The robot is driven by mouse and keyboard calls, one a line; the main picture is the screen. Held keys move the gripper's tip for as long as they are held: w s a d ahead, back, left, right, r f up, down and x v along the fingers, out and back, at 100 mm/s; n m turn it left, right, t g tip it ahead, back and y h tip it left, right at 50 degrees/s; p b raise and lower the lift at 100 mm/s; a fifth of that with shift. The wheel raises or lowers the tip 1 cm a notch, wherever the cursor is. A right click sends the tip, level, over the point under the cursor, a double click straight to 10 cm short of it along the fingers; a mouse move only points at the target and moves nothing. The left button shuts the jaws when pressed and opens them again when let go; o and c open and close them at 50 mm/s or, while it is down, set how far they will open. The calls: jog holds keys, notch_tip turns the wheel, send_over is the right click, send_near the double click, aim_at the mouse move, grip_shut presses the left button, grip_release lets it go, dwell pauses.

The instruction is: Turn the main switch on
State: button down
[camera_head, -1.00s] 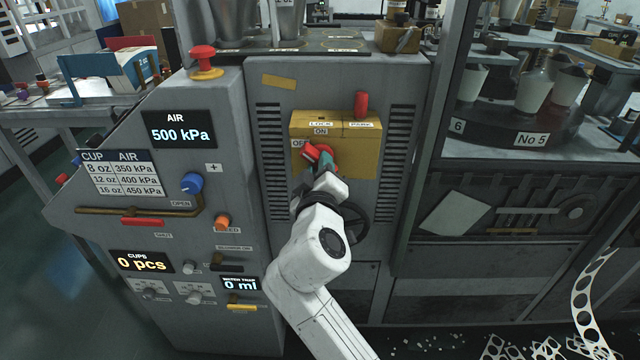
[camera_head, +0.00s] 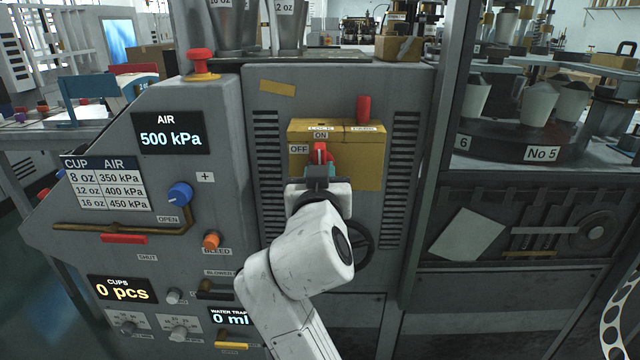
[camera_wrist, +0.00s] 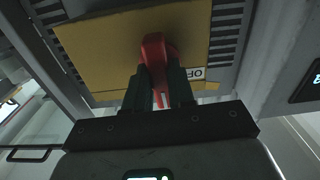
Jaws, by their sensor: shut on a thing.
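The main switch is a red handle (camera_head: 320,150) on the yellow box (camera_head: 365,175) on the machine's front. The handle stands upright, pointing at the ON label (camera_head: 321,135) above it. The OFF label (camera_head: 299,149) is to its left. My gripper (camera_head: 320,166) comes from below and is shut on the handle. In the wrist view the red handle (camera_wrist: 154,48) sits between the dark fingers (camera_wrist: 160,85). The fingers hide its lower part.
A red padlock-like piece (camera_head: 363,108) stands on the box's top right. A red button (camera_head: 201,62) is on the left cabinet, with a blue knob (camera_head: 180,194) and an orange knob (camera_head: 211,240) below. A dark handwheel (camera_head: 362,245) is partly behind my arm.

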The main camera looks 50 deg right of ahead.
jog(key=shift+w+m, duration=0.1)
jog(key=shift+m, duration=0.2)
dwell(0.4)
jog(key=c, duration=1)
grip_release()
jog(key=shift+d, duration=0.15)
jog(key=shift+o, duration=0.2)
jog(key=v, duration=1.1)
